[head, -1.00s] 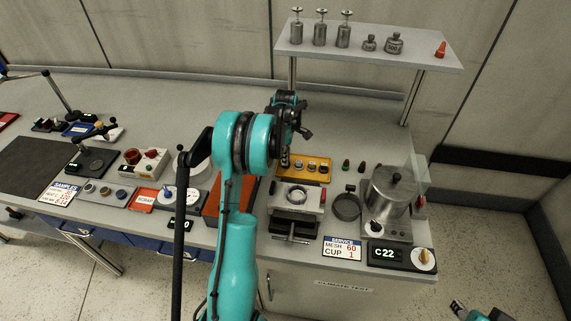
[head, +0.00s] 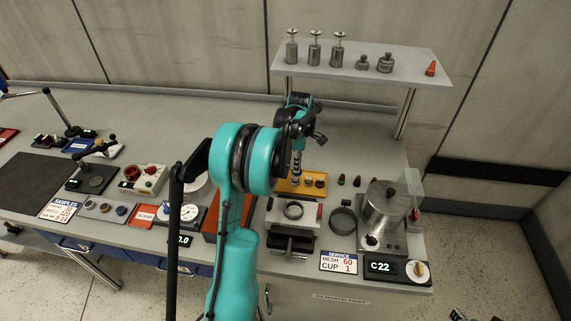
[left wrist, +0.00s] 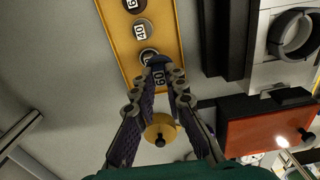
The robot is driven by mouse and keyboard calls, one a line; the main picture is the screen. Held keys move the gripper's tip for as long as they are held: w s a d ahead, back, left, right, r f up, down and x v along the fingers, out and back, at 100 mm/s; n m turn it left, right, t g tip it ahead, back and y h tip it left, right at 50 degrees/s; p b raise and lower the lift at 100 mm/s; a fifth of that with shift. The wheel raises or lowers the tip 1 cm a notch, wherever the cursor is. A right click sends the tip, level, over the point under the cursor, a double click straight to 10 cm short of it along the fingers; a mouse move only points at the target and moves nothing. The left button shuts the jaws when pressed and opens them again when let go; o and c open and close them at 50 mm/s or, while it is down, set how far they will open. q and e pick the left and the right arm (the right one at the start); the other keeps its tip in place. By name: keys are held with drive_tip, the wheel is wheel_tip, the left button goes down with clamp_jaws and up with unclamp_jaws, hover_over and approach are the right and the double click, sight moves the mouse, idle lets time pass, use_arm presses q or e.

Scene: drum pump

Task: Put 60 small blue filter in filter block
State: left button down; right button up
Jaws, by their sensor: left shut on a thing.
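The small blue filter (left wrist: 158,76), marked 60, is between the fingertips of my left gripper (left wrist: 163,80) at the near end of the yellow rack. Whether it is still in its seat or lifted is unclear. In the head view my left gripper (head: 296,172) points down at the left part of the rack and hides the filter. A pale block with a dark round ring (head: 293,211), apparently the filter block, stands in front of the rack. It also shows at the right of the left wrist view (left wrist: 291,40). A bit of my right gripper (head: 458,315) shows at the bottom edge.
The yellow rack (head: 316,193) holds other round filters. A steel pot (head: 384,208), a dark ring (head: 342,222) and a sign reading MESH 60, CUP 1 (head: 338,262) are right of the block. An orange-topped box (head: 213,222) is to its left.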

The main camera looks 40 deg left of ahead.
use_arm(q)
drive_tip(key=shift+d+r+p, duration=1.65)
drive_tip(key=shift+d+r, duration=1.2)
drive_tip(key=shift+r, duration=0.45)
drive_tip(key=s+d, duration=0.1)
drive_tip(key=s, duration=0.3)
drive_tip(key=s+d+f, duration=0.1)
drive_tip(key=s, duration=0.4)
drive_tip(key=s+d, duration=0.1)
drive_tip(key=s, duration=0.4)
drive_tip(key=shift+s+d+f, duration=0.15)
drive_tip(key=shift+d+f, duration=0.25)
drive_tip(key=shift+f+b, duration=0.8)
drive_tip(key=shift+f, duration=0.2)
drive_tip(key=shift+f+b, duration=0.5)
drive_tip(key=shift+f, duration=0.1)
drive_tip(key=c, duration=1.5)
unclamp_jaws()
